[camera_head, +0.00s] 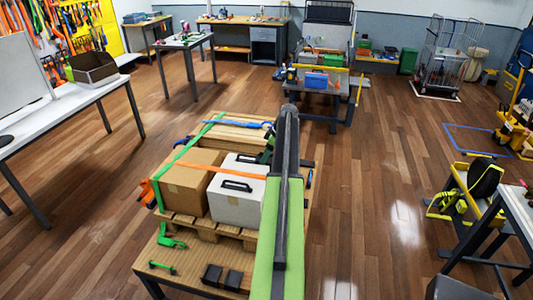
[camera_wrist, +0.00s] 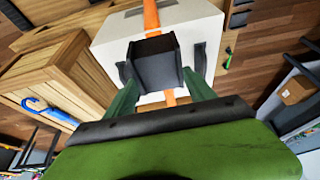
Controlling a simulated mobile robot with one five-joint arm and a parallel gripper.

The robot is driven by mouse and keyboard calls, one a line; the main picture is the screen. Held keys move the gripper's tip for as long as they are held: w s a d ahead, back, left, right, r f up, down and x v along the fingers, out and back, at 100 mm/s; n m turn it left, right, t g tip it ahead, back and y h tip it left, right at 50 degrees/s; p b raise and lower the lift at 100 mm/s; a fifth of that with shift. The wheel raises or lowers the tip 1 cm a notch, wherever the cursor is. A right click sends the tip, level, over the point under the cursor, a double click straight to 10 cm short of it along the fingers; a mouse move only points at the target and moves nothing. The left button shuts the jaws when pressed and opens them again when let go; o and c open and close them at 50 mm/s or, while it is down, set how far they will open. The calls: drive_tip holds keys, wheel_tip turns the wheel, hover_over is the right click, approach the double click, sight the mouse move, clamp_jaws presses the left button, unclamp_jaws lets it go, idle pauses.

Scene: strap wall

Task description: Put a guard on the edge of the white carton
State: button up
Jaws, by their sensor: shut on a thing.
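The white carton (camera_head: 236,205) sits on a wooden pallet, right of a brown cardboard box (camera_head: 187,183). An orange strap (camera_head: 236,182) runs across both tops. In the wrist view the carton (camera_wrist: 108,45) fills the upper middle, with the orange strap (camera_wrist: 151,14) over it. My gripper (camera_wrist: 158,82) is shut on a black edge guard (camera_wrist: 153,60). The guard is in front of the carton and hides part of the strap; I cannot tell whether it touches the carton. In the head view my arm hides most of the gripper and the guard.
A green strap (camera_head: 178,157) crosses the brown box. A wooden crate (camera_wrist: 60,75) with a blue strap piece (camera_wrist: 48,112) stands beside the carton.

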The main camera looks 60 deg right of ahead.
drive_tip(key=shift+f+b, duration=4.45)
drive_tip(key=shift+f, duration=0.15)
drive_tip(key=shift+w+a+f+b, duration=0.1)
drive_tip(key=shift+w+f+b, duration=0.1)
drive_tip(key=shift+f+b, duration=0.5)
drive_tip(key=shift+w, duration=0.15)
drive_tip(key=o, duration=1.5)
drive_tip(key=shift+c, duration=0.2)
drive_tip(key=shift+r, duration=0.1)
drive_tip(key=p+v, duration=1.6)
drive_tip(key=v, duration=0.1)
